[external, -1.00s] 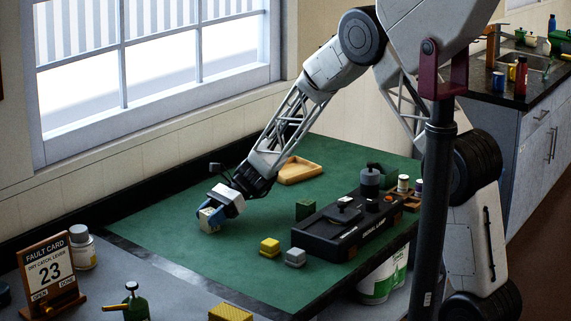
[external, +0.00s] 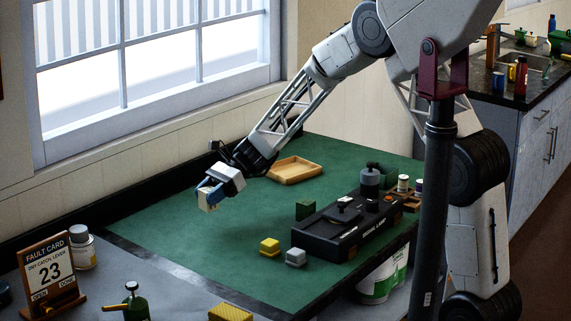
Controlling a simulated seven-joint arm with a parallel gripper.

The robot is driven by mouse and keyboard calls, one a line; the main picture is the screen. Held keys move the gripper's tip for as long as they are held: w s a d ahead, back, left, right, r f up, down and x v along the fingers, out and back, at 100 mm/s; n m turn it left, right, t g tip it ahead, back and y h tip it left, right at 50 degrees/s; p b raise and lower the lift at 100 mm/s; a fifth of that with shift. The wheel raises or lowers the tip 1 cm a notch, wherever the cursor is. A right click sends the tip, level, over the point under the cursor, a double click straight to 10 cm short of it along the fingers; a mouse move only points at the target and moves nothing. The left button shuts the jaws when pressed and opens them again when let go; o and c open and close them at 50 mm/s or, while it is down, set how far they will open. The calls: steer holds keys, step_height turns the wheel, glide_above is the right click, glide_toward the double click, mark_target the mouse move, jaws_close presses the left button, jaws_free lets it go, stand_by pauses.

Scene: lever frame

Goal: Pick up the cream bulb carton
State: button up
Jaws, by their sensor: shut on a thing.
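The cream bulb carton (external: 207,200) is a small pale box at the left part of the green mat. Part of the carton is hidden behind the finger.
A shallow wooden tray (external: 294,171) lies behind my gripper. The green mat (external: 170,235) is clear at the left.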

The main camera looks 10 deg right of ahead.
mark_target(208, 189)
steer(key=shift+r, duration=1.85)
